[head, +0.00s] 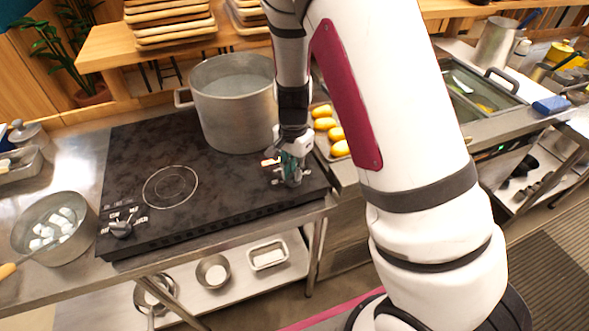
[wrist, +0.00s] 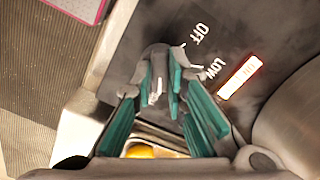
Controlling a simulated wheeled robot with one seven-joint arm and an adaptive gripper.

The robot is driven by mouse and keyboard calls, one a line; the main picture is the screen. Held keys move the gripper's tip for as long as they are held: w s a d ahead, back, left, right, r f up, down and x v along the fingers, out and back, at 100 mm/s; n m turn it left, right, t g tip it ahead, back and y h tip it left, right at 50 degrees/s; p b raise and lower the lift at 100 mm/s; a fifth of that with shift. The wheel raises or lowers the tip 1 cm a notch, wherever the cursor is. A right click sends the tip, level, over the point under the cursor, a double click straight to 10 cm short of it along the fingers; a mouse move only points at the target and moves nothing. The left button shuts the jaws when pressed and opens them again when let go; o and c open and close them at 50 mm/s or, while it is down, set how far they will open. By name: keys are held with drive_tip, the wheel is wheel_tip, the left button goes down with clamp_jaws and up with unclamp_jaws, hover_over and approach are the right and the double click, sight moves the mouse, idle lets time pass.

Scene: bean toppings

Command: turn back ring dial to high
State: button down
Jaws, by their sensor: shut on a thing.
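The dial (wrist: 157,82) is a small grey knob with a pale pointer on the dark cooktop (head: 135,165). In the wrist view my gripper (wrist: 164,76), with teal fingers, is shut on it, one finger on each side. Printed labels OFF (wrist: 199,34) and LOW (wrist: 214,69) stand beside it, and a glowing orange-white label (wrist: 240,77) lies further right; I cannot read its text surely. The fingers partly hide the pointer, so its exact setting is unclear. In the head view my gripper (head: 289,171) is at the cooktop's right front corner and hides the dial.
A large metal pot (head: 235,110) stands on the back of the cooktop. A second dial (head: 121,229) is at the front left, near an empty marked ring (head: 170,187). A tray of yellow items (head: 333,130) lies right of the cooktop. A smaller pot (head: 55,228) stands at the left.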

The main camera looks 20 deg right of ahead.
drive_tip(key=shift+m, duration=0.8)
drive_tip(key=c, duration=1.6)
unclamp_jaws()
drive_tip(key=shift+r, duration=0.1)
wheel_tip(320, 180, up, 12)
